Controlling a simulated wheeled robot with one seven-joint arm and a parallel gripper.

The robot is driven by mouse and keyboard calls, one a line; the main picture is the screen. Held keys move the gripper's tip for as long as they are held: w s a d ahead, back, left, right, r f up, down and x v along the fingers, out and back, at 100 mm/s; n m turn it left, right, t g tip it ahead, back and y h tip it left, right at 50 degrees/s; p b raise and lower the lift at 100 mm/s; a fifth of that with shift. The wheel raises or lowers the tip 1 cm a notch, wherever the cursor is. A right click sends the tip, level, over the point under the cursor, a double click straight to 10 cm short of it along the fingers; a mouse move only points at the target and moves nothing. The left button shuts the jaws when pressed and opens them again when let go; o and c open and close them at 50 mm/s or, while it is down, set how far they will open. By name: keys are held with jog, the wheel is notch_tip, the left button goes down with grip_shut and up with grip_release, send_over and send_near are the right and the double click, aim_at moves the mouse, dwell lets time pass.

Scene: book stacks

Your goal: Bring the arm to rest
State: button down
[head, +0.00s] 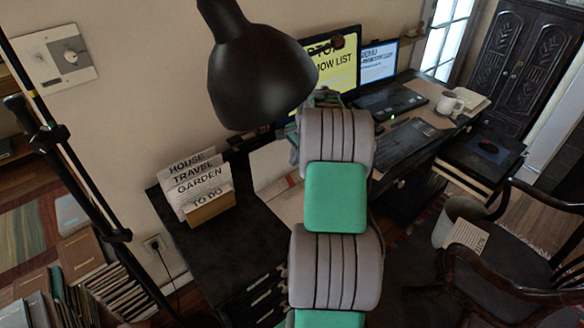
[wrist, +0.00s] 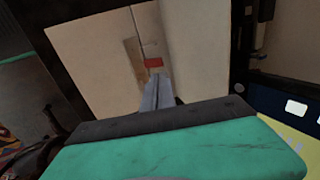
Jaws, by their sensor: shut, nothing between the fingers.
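My arm, in grey and green padded links, rises through the middle of the head view, over the desk area. Its far end is partly hidden behind the upper grey link, so the fingers cannot be made out there. In the wrist view my gripper (wrist: 157,82) shows as narrow grey fingers just beyond the green and dark housing. The fingers are together and empty. Pale flat surfaces lie beyond them, with a small red patch (wrist: 153,63) near the fingertips; whether they touch it cannot be told.
A black lamp (head: 260,75) hangs close left of my arm. A yellow-screened monitor (head: 338,68) and a second monitor (head: 377,62) stand behind. A dark cabinet (head: 225,245) bears a paper holder (head: 210,207). A mug (head: 449,103), wooden chair (head: 510,290) and books (head: 85,262) are around.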

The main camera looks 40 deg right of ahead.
jog(key=shift+s+r, duration=0.15)
jog(key=shift+r, duration=0.25)
